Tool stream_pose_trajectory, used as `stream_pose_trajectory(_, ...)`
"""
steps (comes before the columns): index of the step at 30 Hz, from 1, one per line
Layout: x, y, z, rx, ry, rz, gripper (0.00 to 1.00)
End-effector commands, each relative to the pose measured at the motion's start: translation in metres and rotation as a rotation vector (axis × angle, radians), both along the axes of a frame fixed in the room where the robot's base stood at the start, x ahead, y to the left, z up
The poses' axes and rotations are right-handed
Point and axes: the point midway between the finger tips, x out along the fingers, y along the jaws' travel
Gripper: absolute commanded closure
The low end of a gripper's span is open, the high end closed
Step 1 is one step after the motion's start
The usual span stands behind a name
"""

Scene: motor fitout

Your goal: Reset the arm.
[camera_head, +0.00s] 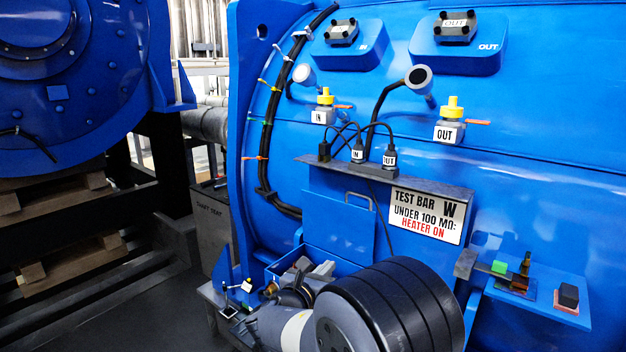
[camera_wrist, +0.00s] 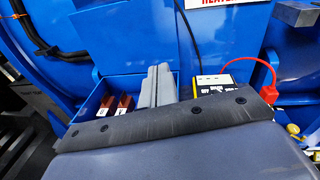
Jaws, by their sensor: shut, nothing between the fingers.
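My gripper (camera_wrist: 160,72) shows in the wrist view as two grey fingers pressed together, shut and empty. It reaches over a blue open bin (camera_wrist: 92,98) on the front of the big blue motor (camera_head: 400,130). In the head view my arm fills the bottom middle, low in front of the motor. Its dark round joint and grey links hide much of the bin, and the fingertips are hard to make out there.
Beside my fingers are red-brown blocks (camera_wrist: 125,104) and a yellow meter (camera_wrist: 222,88) with a red lead (camera_wrist: 262,72). Above are a sign (camera_head: 427,215) and a ledge with black plugs (camera_head: 358,153). A small shelf (camera_head: 540,300) holds parts at right.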

Motion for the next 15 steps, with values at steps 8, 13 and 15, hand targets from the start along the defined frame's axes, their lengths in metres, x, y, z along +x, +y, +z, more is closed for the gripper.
stream_pose_trajectory(8, -0.005, 0.006, -0.025, -0.050, -0.062, 0.000, 1.00)
stream_pose_trajectory(13, -0.008, 0.009, -0.036, -0.080, -0.100, 0.001, 1.00)
stream_pose_trajectory(15, -0.010, 0.010, -0.041, -0.092, -0.116, 0.000, 1.00)
